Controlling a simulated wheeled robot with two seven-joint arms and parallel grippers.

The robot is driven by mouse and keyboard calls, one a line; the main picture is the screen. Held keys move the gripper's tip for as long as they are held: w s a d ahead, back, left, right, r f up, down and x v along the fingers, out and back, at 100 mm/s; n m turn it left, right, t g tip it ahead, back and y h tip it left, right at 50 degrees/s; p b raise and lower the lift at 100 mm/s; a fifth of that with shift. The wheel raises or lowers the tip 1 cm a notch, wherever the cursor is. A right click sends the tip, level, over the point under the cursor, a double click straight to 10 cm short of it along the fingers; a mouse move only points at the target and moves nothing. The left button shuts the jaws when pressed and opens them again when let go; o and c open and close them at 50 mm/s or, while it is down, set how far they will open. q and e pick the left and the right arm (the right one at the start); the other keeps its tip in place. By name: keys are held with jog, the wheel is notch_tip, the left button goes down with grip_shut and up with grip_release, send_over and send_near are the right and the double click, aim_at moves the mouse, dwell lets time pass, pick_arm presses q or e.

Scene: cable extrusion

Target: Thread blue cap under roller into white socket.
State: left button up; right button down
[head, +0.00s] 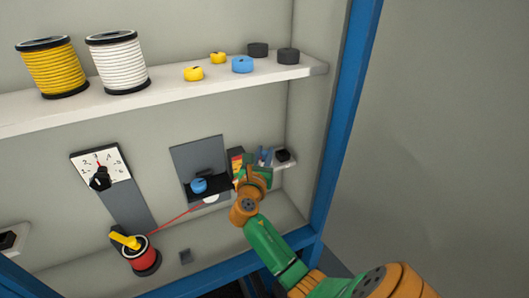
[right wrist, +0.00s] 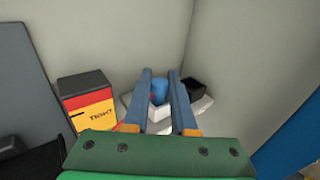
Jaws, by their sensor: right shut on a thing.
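My right gripper (head: 265,154) reaches to the right end of the lower level, and its fingers (right wrist: 160,75) are shut on a blue cap (right wrist: 158,91). The cap is at a white block-like socket (right wrist: 160,114); I cannot tell whether it is seated in it. A blue roller (head: 199,185) stands at the grey panel, left of the gripper. A red cable (head: 178,217) runs from the red spool (head: 146,263) to the white piece (head: 211,198) below the roller. Its course beyond there is hidden. My left gripper is not in view.
A red and yellow box with a black top (right wrist: 85,98) stands left of the fingers. A black box (right wrist: 194,88) is close on the right, near the corner wall. A dial (head: 100,168) is at left. The upper shelf (head: 170,90) holds spools and small caps.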

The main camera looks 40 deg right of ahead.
jog(key=shift+f, duration=0.1)
jog(key=c, duration=0.6)
grip_release()
jog(key=shift+c, duration=0.2)
jog(key=v, duration=0.7)
jog(key=shift+b, duration=0.35)
jog(key=shift+o, duration=0.4)
jog(key=o, duration=0.6)
jog(key=shift+c, duration=0.2)
